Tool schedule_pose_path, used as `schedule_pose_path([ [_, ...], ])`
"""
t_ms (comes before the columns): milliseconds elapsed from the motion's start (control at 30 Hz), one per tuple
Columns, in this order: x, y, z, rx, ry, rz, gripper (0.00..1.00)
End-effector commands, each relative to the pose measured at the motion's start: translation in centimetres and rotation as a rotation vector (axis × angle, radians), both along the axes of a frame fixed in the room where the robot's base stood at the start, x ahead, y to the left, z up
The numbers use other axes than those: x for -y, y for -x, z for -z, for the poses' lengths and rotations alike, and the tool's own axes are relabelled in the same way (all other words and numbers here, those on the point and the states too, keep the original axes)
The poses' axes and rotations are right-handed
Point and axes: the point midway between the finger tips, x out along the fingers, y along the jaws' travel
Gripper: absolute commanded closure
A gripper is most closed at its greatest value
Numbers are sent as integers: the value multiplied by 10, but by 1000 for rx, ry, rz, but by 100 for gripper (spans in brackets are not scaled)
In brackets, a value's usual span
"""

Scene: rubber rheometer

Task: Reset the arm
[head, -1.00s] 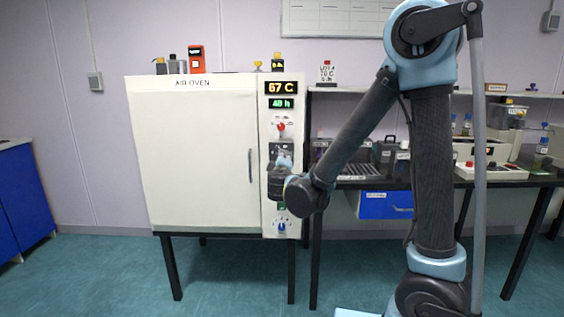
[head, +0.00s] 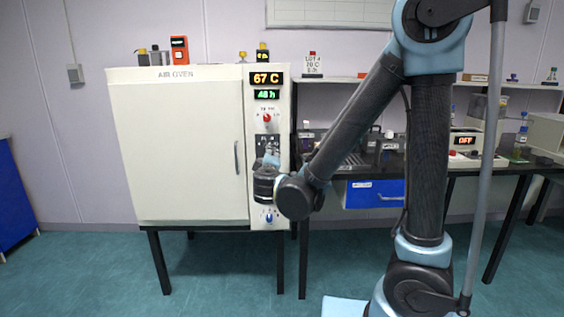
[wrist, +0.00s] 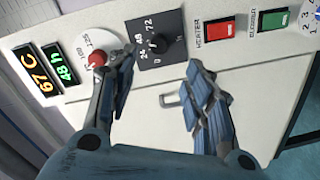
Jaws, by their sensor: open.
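My gripper (wrist: 160,78) is open and empty in front of the oven's control panel, its two blue-grey fingers spread apart. In the head view my gripper (head: 268,163) covers the middle of the panel. The white air oven (head: 178,150) stands on black legs with its door closed. Its displays read 67 C (head: 266,78) and 48 h (head: 266,94). In the wrist view, a red knob (wrist: 97,58) is by the left finger, and a black timer dial (wrist: 157,42) lies beyond the fingertips. A red heater switch (wrist: 222,30) and a green blower switch (wrist: 268,21) are further right.
A dark bench (head: 470,170) with instruments and a blue drawer (head: 375,193) stands right of the oven, behind my arm. Small bottles and an orange device (head: 179,50) sit on the oven top. A blue cabinet (head: 12,205) is at far left. The floor in front is clear.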

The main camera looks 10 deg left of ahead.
Motion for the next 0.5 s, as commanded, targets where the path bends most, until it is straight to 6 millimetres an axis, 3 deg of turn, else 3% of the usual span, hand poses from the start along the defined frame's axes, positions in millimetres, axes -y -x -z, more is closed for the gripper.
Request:
schedule_pose_path([
  [167,49,-24,4,-76,-7,98,53],
  [333,127,-46,15,-208,-32,250,53],
  [500,203,-51,30,-345,-68,394,53],
])
